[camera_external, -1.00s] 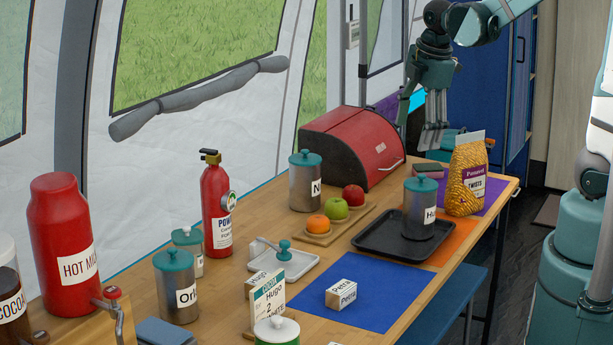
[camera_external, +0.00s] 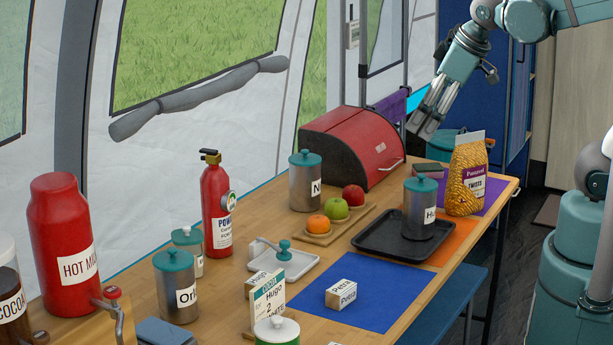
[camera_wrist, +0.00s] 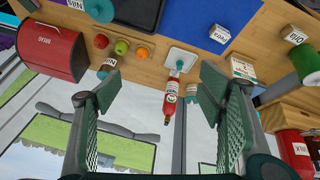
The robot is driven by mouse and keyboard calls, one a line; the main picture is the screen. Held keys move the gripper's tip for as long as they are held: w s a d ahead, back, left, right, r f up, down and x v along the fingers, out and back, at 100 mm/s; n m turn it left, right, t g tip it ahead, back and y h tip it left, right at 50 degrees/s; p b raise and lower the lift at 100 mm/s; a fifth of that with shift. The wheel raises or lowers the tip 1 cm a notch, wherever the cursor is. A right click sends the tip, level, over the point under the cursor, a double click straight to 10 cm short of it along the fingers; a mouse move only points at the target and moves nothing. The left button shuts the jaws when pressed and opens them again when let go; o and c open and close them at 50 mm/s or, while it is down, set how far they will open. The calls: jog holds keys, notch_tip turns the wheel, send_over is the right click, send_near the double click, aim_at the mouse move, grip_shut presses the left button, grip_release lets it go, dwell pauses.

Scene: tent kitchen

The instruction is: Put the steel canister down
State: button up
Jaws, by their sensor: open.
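A second steel canister (camera_external: 305,187), labelled "N", stands by the fruit board. A third steel canister (camera_external: 176,292), labelled "Ori", stands at the front left. My gripper (camera_external: 422,122) is in the air beyond the tray, near the red bread bin, apart from every canister. In the wrist view my gripper (camera_wrist: 163,110) is open, with nothing between its fingers.
The red bread bin (camera_external: 345,150) and pasta bag (camera_external: 466,178) flank the far end. Apples and an orange (camera_external: 318,224) sit on a board. A red extinguisher (camera_external: 216,205) stands left of the middle. A blue mat (camera_external: 365,305) holds a small Petra box (camera_external: 341,294).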

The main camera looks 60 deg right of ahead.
jog(key=shift+s+a+r+m+t, duration=0.35)
jog(key=shift+s+a+m, duration=0.45)
jog(key=shift+a, duration=0.05)
jog(key=shift+s+a+r+m+t, duration=0.3)
jog(key=shift+s+a+m+t, duration=0.05)
jog(key=shift+s+a+m, duration=0.45)
jog(key=shift+o, duration=0.4)
jog(key=shift+w, duration=0.1)
